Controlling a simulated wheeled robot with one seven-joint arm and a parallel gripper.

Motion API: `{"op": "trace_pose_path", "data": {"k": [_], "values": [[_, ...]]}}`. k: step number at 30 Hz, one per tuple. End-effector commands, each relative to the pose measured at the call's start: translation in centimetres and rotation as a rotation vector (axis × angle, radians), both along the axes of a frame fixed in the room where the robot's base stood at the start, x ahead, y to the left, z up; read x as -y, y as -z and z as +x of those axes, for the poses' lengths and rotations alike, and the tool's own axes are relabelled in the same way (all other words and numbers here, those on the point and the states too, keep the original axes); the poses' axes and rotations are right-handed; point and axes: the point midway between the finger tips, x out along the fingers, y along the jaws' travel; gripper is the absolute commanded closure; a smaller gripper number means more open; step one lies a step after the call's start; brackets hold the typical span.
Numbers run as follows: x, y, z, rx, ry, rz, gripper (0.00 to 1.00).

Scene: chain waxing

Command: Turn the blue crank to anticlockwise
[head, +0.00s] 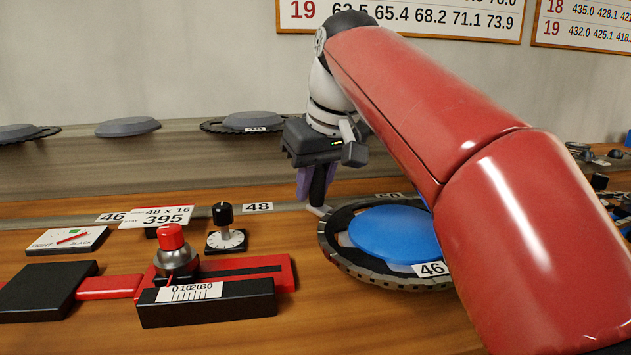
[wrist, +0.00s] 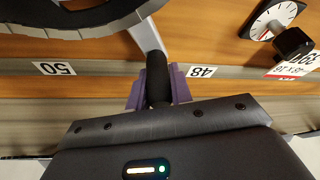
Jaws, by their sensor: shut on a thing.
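The blue crank is a round blue disc (head: 393,234) inside a dark toothed ring (head: 345,260), with a white tag reading 46 at its front. A light metal arm (wrist: 146,35) runs from the ring to an upright black handle (wrist: 157,78). My gripper (head: 316,188) points down at the ring's back left. Its purple fingers (wrist: 158,92) are closed on either side of the black handle. My red arm hides the right part of the disc and ring.
Left of the ring stand a dial with a black knob (head: 225,228) and a red slide (head: 240,270) with a red-topped knob (head: 171,238). Grey discs (head: 128,126) lie on the back ledge. Labels 48 (head: 257,207) and 50 (wrist: 54,68) mark the rail.

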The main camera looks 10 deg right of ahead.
Motion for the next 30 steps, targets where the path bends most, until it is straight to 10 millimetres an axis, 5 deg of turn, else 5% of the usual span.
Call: {"op": "trace_pose_path", "data": {"k": [6,7,11,22,30], "values": [[0.0,0.0,0.0,-0.001,0.0,0.0,1.0],[0.0,0.0,0.0,-0.001,0.0,0.0,0.75],[0.0,0.0,0.0,-0.001,0.001,0.0,0.58],[0.1,-0.5,-0.2,0.001,0.001,0.001,0.57],[0.8,-4.6,-1.6,0.002,0.001,0.0,0.57]]}}
